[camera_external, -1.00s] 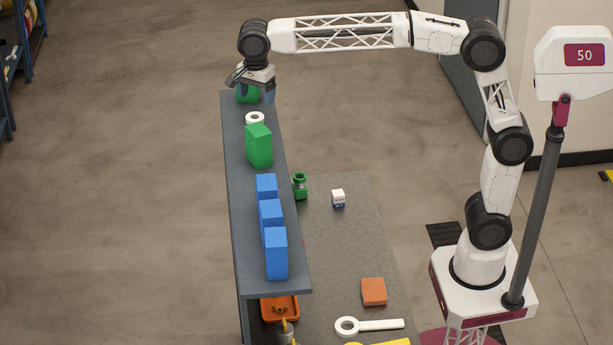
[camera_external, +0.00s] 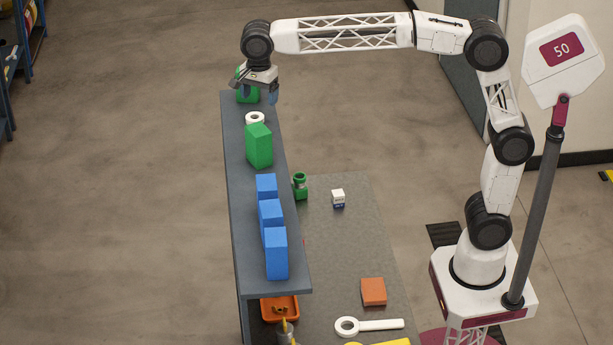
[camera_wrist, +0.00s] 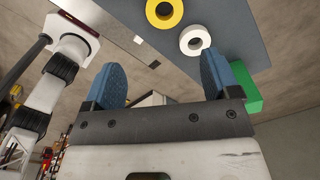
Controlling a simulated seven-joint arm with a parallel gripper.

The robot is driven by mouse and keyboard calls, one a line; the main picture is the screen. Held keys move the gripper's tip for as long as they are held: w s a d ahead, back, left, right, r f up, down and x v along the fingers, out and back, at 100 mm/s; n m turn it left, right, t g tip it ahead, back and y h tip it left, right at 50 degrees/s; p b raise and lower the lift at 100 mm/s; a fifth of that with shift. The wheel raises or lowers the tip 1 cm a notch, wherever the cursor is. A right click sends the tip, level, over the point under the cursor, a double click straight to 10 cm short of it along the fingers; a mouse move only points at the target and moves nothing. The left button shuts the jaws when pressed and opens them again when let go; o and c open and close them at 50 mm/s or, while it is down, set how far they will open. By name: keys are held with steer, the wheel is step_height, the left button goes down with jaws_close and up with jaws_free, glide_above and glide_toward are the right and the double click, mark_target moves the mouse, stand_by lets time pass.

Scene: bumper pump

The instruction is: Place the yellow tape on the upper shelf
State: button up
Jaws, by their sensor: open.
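The yellow tape (camera_wrist: 164,12) is a flat roll at the top of the wrist view, cut by the frame edge. It lies on the grey upper shelf (camera_wrist: 222,22), beside a white roll (camera_wrist: 194,40). I cannot make out the yellow tape in the external view. There the upper shelf (camera_external: 240,190) runs lengthwise, with the white roll (camera_external: 255,118) near its far end. My gripper (camera_external: 258,94) is above that far end, by a green block. In the wrist view my gripper (camera_wrist: 160,75) has its blue fingers wide apart, with nothing held between them.
A green block (camera_external: 247,92) stands at the shelf's far end and another (camera_external: 259,146) before the white roll. Several blue blocks (camera_external: 271,212) line the near half.

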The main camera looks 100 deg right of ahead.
steer(key=s+a+f+n+t, duration=0.1)
steer(key=s+a+f+n, duration=0.3)
steer(key=s+f+n, duration=0.4)
steer(key=s+a+f+n, duration=0.3)
steer(key=s+f+n, duration=0.5)
steer(key=s, duration=1.2)
steer(key=s+a+f+n+t, duration=0.1)
steer(key=s+a+f+n, duration=0.3)
steer(key=s+f+n, duration=0.4)
steer(key=s, duration=0.6)
steer(key=shift+s+a+f+n+t, duration=0.25)
steer(key=shift+a+f+n+t, duration=0.05)
steer(key=shift+f+n, duration=0.1)
